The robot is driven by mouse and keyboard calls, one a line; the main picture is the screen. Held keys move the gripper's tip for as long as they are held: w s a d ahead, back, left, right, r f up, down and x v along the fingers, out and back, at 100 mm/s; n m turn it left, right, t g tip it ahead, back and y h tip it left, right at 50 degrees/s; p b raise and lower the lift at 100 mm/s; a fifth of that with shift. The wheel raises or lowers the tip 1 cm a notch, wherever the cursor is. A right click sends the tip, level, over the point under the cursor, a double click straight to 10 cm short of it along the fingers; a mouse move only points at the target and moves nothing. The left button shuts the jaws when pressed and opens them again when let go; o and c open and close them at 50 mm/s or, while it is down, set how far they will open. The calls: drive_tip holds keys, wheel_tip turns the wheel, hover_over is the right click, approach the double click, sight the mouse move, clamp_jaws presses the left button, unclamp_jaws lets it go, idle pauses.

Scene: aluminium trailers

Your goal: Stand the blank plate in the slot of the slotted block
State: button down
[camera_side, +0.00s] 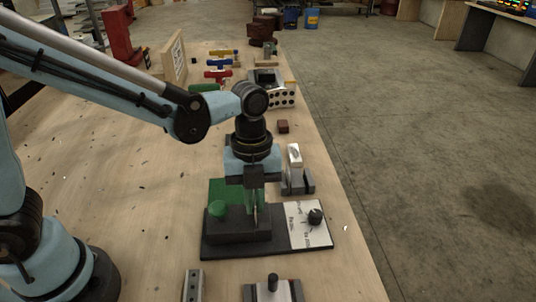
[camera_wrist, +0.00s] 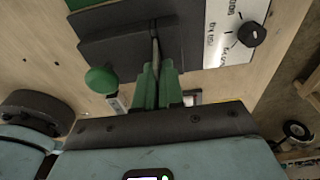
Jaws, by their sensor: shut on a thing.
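My gripper (camera_side: 254,200) points down over a dark block (camera_side: 228,226) on a black base, with its green fingers shut on a thin plate (camera_side: 256,216). In the wrist view the fingers (camera_wrist: 158,75) hold the narrow plate (camera_wrist: 155,48) edge-on, close to upright. The dark block (camera_wrist: 125,50) lies around its far end. The plate's lower edge meets the block, but I cannot tell how deep it sits in the slot. The fingers hide part of the plate and the slot.
A white panel with a black dial (camera_side: 315,216) is at right. A grey fixture with a pale piece (camera_side: 295,156) stands behind. Metal parts (camera_side: 272,290) lie in front.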

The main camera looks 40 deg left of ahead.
drive_tip(key=shift+f, duration=0.8)
drive_tip(key=c, duration=1.2)
unclamp_jaws()
drive_tip(key=shift+d, duration=0.1)
drive_tip(key=shift+o, duration=0.2)
drive_tip(key=r, duration=0.4)
drive_tip(key=a+r, duration=0.1)
drive_tip(key=r, duration=0.3)
drive_tip(key=w+r, duration=0.1)
drive_tip(key=r, duration=0.3)
drive_tip(key=shift+a, duration=0.15)
